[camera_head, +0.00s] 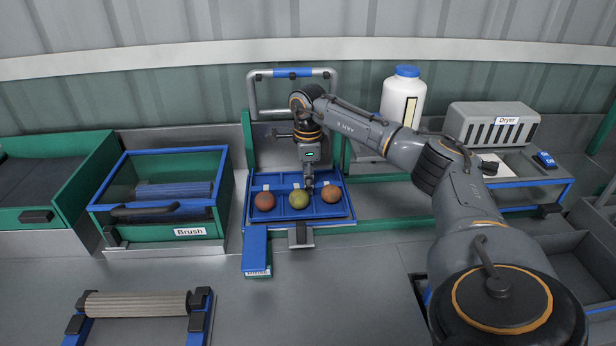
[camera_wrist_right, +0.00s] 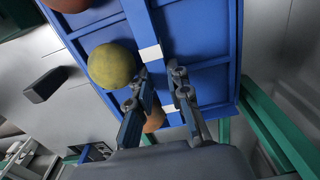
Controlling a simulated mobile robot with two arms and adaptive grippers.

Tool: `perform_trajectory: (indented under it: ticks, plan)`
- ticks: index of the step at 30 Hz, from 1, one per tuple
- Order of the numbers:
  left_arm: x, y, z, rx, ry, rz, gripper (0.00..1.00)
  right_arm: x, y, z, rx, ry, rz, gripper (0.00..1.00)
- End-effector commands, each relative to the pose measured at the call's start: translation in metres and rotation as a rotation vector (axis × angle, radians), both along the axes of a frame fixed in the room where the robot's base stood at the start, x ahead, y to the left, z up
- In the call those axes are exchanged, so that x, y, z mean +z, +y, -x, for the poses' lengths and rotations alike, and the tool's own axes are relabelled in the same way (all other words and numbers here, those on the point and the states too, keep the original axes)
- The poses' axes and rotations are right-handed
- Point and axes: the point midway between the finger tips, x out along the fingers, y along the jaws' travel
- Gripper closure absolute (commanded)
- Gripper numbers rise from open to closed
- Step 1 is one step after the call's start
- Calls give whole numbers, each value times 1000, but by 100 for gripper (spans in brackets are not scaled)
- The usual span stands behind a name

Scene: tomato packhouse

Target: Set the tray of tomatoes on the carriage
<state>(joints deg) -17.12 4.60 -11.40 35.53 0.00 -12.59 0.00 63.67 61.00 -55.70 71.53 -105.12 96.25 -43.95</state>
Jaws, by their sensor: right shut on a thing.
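The blue tray (camera_head: 282,212) holds three tomatoes in its compartments: a red one (camera_head: 265,201), a yellow-green one (camera_head: 299,200) and an orange one (camera_head: 331,193). The tray lies inside a blue-edged platform, perhaps the carriage (camera_head: 345,223), between green uprights; I cannot tell whether they touch. My right gripper (camera_head: 309,186) points down at the tray from behind. In the right wrist view my right gripper (camera_wrist_right: 160,72) is shut on a blue divider of the tray (camera_wrist_right: 205,55), beside the yellow-green tomato (camera_wrist_right: 112,66). My left gripper is out of view.
A blue-framed Brush box (camera_head: 160,228) stands to the left and a roller stand (camera_head: 137,304) at the front left. A white bottle (camera_head: 403,97) and a grey Dryer (camera_head: 490,125) stand at the back right. The grey surface in front of the tray is mostly clear.

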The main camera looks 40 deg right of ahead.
Motion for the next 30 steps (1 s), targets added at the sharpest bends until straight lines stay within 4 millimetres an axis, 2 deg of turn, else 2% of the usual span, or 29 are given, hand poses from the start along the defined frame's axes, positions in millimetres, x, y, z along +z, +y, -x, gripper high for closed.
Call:
perform_trajectory:
  ticks: [28, 29, 30]
  plan:
    - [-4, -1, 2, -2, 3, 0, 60, -11, 0, 0, 0, -1, 0, 100]
    - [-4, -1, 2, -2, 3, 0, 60, -10, 0, 0, 0, -1, 0, 78]
    - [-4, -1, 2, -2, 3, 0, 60, -10, 0, 0, 0, -1, 0, 70]
